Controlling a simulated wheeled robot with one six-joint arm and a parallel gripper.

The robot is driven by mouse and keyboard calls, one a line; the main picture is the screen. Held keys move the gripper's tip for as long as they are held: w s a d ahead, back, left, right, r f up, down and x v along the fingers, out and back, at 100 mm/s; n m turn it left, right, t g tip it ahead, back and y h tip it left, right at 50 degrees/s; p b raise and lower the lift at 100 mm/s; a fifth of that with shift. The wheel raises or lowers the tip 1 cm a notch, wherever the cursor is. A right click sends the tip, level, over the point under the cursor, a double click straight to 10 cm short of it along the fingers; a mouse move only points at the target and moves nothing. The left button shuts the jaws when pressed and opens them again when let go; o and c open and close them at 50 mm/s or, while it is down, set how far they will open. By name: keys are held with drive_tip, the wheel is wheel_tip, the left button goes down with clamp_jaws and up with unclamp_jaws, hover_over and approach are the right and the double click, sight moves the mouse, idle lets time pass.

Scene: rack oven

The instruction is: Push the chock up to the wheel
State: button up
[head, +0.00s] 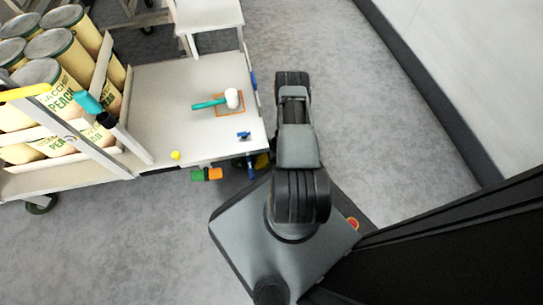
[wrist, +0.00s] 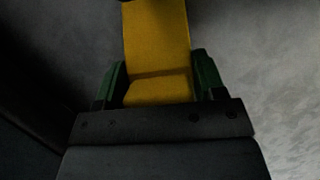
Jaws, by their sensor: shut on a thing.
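In the wrist view, a yellow wedge-like block, which looks like the chock (wrist: 157,40), lies between the green fingers of my gripper (wrist: 160,75). The fingers are shut on its near part, one on each side. Its far end reaches the top edge of the picture. In the head view, a small yellow patch beside my arm, at the table's lower right corner, may be the same chock (head: 262,161). My arm hides most of my gripper there. I cannot make out the wheel beside the chock in either view.
A white low table (head: 180,90) holds a white-headed mallet (head: 232,98), a small blue item (head: 244,136) and a yellow ball (head: 175,155). A rack of large peach cans (head: 60,50) stands left, on a caster (head: 40,204). Floor (head: 390,130) to the right is clear.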

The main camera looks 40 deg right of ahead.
drive_tip(key=shift+w+a, duration=0.25)
drive_tip(key=shift+a, duration=0.45)
drive_tip(key=o, duration=1.1)
drive_tip(key=shift+d, duration=0.15)
